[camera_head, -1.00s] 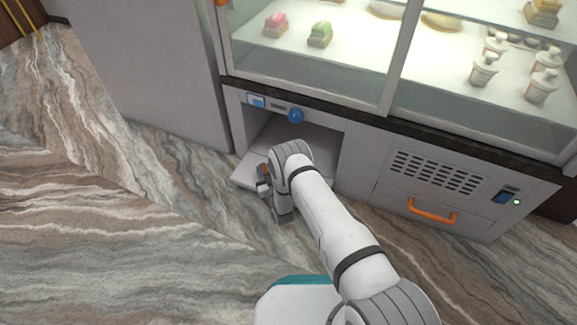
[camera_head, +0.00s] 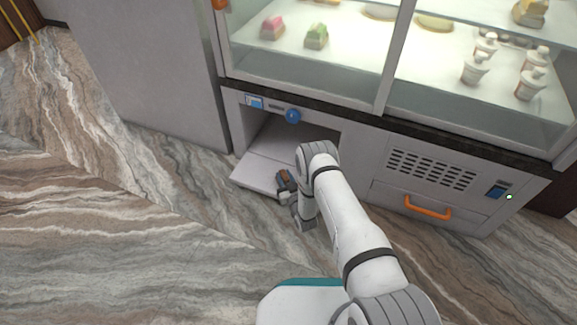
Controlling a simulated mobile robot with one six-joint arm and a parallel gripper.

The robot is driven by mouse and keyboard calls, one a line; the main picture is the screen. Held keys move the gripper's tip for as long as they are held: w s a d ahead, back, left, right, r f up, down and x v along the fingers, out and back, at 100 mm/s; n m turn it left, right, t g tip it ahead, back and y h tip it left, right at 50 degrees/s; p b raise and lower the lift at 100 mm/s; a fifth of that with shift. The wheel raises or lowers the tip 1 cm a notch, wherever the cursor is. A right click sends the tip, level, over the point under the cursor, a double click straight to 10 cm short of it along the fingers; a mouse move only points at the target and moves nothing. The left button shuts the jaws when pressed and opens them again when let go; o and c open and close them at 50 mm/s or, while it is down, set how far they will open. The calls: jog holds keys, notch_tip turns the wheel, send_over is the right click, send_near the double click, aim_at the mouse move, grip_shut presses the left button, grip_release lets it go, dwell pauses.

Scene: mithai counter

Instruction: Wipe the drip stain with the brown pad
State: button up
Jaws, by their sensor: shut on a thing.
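My gripper (camera_head: 286,187) is at the open lower compartment of the counter, over the right part of its lowered flap. It is shut on the brown pad (camera_head: 284,175), of which only a small brown patch shows between dark gripper parts. I cannot tell whether the pad touches a surface. I cannot make out the drip stain in this view. My wrist hides the right part of the compartment.
The pale lowered flap (camera_head: 256,175) is bare on its left. A blue knob (camera_head: 292,115) sits above the opening. An orange drawer handle (camera_head: 428,208) and a vent grille (camera_head: 432,170) are to the right. Glass display shelves hold sweets and white cups above. The marble floor is clear.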

jog(key=shift+s+d, duration=0.15)
jog(key=shift+d, duration=0.25)
jog(key=shift+r+p, duration=2.75)
jog(key=shift+r, duration=1.3)
